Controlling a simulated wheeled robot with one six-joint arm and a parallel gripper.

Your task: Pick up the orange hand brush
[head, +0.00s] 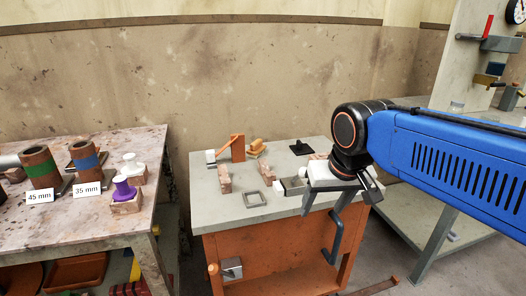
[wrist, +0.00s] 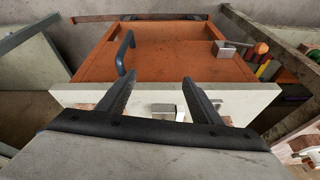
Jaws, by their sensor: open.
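On the grey-topped bench (head: 270,203) in the head view, an orange and tan object (head: 256,147) lies near the back edge. It looks like the orange hand brush, but it is too small to be sure. An orange upright angled piece (head: 237,148) stands just left of it. My gripper (head: 322,207) is open and empty at the bench's front right edge, well to the right and front of the brush-like object. In the wrist view, my gripper's two dark fingers (wrist: 160,80) are apart over the pale bench edge and orange bench front. No brush shows there.
Bricks (head: 224,178), a square metal frame (head: 254,199) and a black piece (head: 301,147) lie on the bench. A dark handle (head: 333,238) sticks out in front. The left table (head: 80,225) holds pipes and a purple spool (head: 123,188). A wall stands behind.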

